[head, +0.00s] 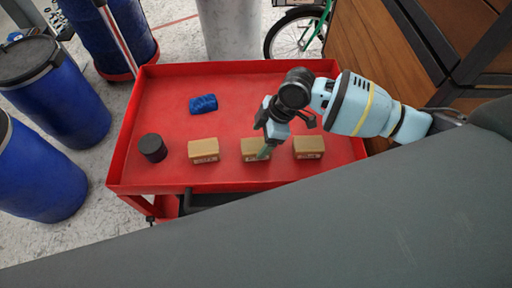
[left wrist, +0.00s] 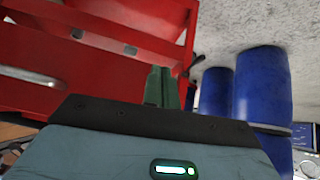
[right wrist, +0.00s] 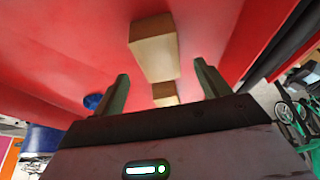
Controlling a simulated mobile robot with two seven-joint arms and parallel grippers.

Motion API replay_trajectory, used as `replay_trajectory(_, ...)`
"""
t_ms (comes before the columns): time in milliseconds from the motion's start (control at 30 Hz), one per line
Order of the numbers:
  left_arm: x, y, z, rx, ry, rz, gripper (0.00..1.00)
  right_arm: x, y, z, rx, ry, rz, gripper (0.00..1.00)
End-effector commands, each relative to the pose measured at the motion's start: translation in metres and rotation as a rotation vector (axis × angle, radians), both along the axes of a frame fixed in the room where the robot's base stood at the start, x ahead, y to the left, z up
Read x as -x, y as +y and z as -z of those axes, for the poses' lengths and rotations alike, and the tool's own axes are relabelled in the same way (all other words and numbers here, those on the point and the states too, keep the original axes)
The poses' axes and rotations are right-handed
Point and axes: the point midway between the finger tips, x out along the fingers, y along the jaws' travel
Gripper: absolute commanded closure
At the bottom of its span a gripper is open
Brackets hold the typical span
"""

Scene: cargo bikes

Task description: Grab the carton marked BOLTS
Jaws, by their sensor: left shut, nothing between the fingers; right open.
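Three tan cartons stand in a row on the red cart's tray: a left carton (head: 203,151), a middle carton (head: 254,145) and a right carton (head: 309,148). Their front labels are too small to read, so I cannot tell which says BOLTS. My right gripper (head: 267,147) is over the middle carton and partly covers it. In the right wrist view the right gripper (right wrist: 164,82) is open and empty, with a large carton (right wrist: 155,52) beyond its fingers and a smaller-looking one (right wrist: 165,94) between them. My left gripper (left wrist: 162,88) is shut and empty, outside the head view.
The red cart tray (head: 240,70) has raised rims. It also holds a black cylinder (head: 152,147) and a blue bundle (head: 203,104). Blue barrels (head: 60,95) stand left of the cart. A wooden cabinet (head: 375,45) stands at the right. The tray's back half is mostly clear.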

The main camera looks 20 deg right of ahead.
Motion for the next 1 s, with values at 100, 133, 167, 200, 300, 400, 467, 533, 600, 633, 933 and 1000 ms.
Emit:
replay_trajectory(100,-0.001,0.000,-0.001,0.001,-0.003,0.000,1.00,0.000,0.004,0.010,0.000,0.002,0.000,0.25)
replay_trajectory(133,-0.001,0.000,-0.001,0.001,-0.003,0.000,1.00,0.000,0.006,0.014,0.000,0.003,-0.001,0.25)
replay_trajectory(167,-0.002,0.000,-0.001,0.001,-0.004,0.000,1.00,-0.001,0.008,0.019,0.000,0.003,-0.001,0.25)
replay_trajectory(200,-0.002,0.000,-0.001,0.001,-0.004,0.000,1.00,-0.001,0.010,0.024,0.001,0.002,-0.001,0.25)
replay_trajectory(300,-0.002,0.000,0.000,0.001,-0.003,0.000,1.00,-0.002,0.015,0.037,0.000,0.001,-0.002,0.25)
replay_trajectory(400,-0.002,0.000,0.000,0.001,-0.003,0.000,1.00,-0.003,0.017,0.045,0.001,0.002,0.000,0.25)
replay_trajectory(467,-0.002,0.000,0.000,0.001,-0.003,0.000,1.00,-0.003,0.018,0.047,0.000,0.001,0.000,0.25)
replay_trajectory(533,-0.002,0.000,0.000,0.000,-0.004,0.001,1.00,-0.004,0.019,0.047,0.000,0.000,0.000,0.25)
replay_trajectory(600,-0.002,0.000,0.000,-0.001,-0.004,0.000,1.00,-0.004,0.019,0.047,0.000,0.000,-0.001,0.25)
replay_trajectory(633,-0.002,0.000,0.000,-0.001,-0.004,0.000,1.00,-0.004,0.019,0.047,0.000,0.000,-0.001,0.25)
replay_trajectory(933,-0.002,0.000,0.000,-0.001,-0.003,0.000,1.00,-0.004,0.019,0.047,0.000,0.000,-0.001,0.56)
replay_trajectory(1000,-0.002,0.000,0.000,-0.001,-0.003,0.000,1.00,-0.004,0.018,0.047,0.000,0.000,-0.001,0.65)
